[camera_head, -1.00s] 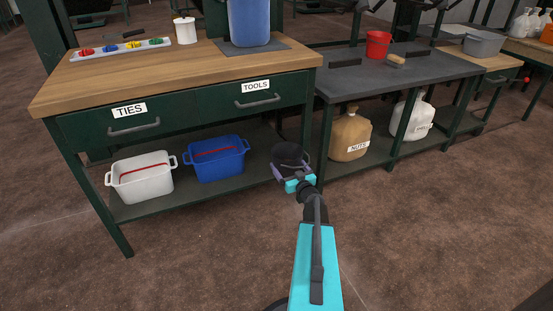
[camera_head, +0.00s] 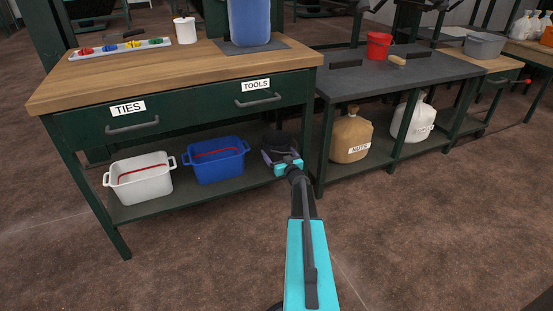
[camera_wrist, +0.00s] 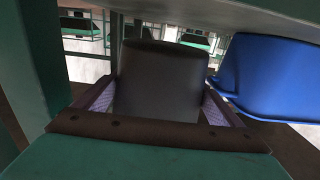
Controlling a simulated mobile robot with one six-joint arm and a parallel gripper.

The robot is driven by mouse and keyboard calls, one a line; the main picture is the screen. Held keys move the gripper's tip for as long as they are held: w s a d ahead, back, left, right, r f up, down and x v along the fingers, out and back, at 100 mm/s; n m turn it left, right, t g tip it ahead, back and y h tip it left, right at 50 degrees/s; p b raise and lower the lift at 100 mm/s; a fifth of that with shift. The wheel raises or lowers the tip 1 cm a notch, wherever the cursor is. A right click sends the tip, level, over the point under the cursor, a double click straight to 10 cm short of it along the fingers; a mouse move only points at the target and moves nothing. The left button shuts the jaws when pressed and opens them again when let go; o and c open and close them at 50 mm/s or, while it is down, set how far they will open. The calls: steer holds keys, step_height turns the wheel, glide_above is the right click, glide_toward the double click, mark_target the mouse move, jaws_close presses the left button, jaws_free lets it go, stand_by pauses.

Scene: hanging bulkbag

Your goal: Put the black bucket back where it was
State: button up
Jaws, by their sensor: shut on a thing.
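The black bucket (camera_head: 278,141) is in my gripper (camera_head: 280,160), just right of the blue bin, at the right end of the lower shelf (camera_head: 180,203) under the wooden bench. In the wrist view my gripper (camera_wrist: 158,98) has one finger on each side of the dark bucket (camera_wrist: 155,75). The wrist picture appears upside down. I cannot tell whether the bucket's base touches the shelf.
The blue bin (camera_head: 216,165) is close beside the bucket; it also shows in the wrist view (camera_wrist: 268,78). A white bin (camera_head: 140,182) stands further left. A bench leg (camera_head: 325,150) is close on the right. The drawers (camera_head: 185,112) hang above.

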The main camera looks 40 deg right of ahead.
steer(key=shift+w+d, duration=0.25)
steer(key=shift+w, duration=0.3)
steer(key=shift+f+b, duration=0.8)
steer(key=shift+f, duration=0.9)
steer(key=shift+f+b, duration=0.15)
steer(key=shift+b, duration=0.2)
steer(key=o, duration=1.5)
steer(key=shift+p, duration=0.35)
steer(key=shift+s+a, duration=0.1)
steer(key=shift+s, duration=0.15)
steer(key=p+v, duration=0.2)
steer(key=v, duration=0.9)
steer(key=shift+s, duration=0.25)
